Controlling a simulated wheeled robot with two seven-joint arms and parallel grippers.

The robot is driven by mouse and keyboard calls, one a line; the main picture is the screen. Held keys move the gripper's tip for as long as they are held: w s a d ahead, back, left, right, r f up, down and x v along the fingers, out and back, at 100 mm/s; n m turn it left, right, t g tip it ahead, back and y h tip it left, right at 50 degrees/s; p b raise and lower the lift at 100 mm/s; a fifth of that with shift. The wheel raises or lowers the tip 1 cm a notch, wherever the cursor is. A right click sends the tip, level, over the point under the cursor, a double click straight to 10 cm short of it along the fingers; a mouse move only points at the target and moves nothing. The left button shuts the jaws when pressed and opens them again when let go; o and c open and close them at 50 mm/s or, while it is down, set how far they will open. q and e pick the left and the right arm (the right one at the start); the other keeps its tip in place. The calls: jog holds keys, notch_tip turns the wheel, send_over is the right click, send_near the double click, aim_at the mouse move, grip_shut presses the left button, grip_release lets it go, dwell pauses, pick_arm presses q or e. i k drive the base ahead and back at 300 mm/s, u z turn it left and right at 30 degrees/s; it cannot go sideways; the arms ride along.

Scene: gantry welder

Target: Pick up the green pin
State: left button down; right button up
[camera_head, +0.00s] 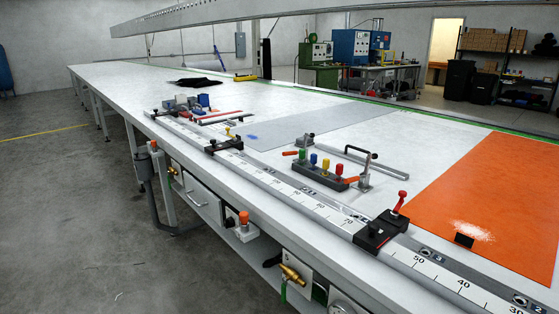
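The green pin (302,154) stands upright at the left end of a dark pin block (321,174) on the long white table. A blue pin (314,159), a yellow pin (326,165) and a red pin (339,170) stand in a row to its right in the same block. Only the coloured upper parts of the pins show; their lower ends are hidden in the block. Neither of my grippers is in view.
A ruled rail (291,192) runs along the table's front edge, with a black clamp (380,231) on it. Red-handled toggle clamps flank the block, and a bent metal bar (375,163) lies behind. An orange sheet (500,200) covers the right side; a grey sheet (290,127) lies farther back.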

aim_at(302, 153)
jog(key=u, duration=1.65)
jog(key=i, duration=1.5)
jog(key=z, duration=1.7)
